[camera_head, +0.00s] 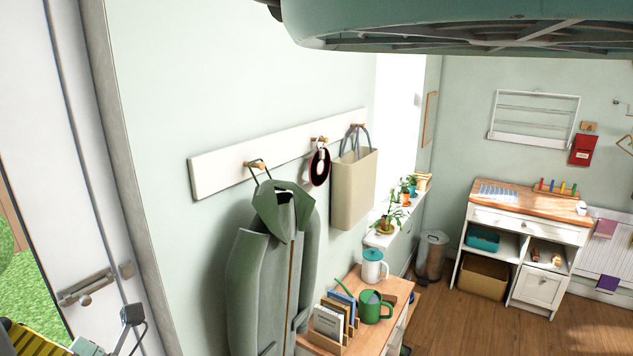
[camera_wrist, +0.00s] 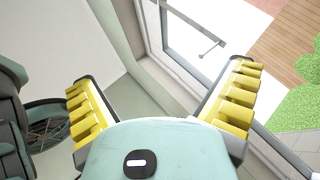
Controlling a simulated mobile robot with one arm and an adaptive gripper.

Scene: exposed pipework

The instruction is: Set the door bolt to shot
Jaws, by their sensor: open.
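The door bolt (camera_head: 86,287) is a grey metal slide bolt with a small knob, low on the white door (camera_head: 70,200) at the left of the head view. A small metal piece (camera_head: 127,270) sits just right of it, by the frame. I cannot tell whether the bar enters that piece. My gripper shows partly at the bottom left of the head view, its yellow pads (camera_head: 28,338) below the bolt. In the wrist view my gripper (camera_wrist: 160,74) is open, with nothing between its yellow-padded fingers. A thin metal bar (camera_wrist: 195,27) shows beyond them on a pale panel; I cannot tell what it is.
A rail (camera_head: 230,168) on the wall right of the door holds a green coat (camera_head: 270,260) and a beige bag (camera_head: 353,190). A cabinet (camera_head: 322,340) with a green watering can (camera_head: 374,307) stands below. Open wooden floor (camera_head: 440,325) lies to the right.

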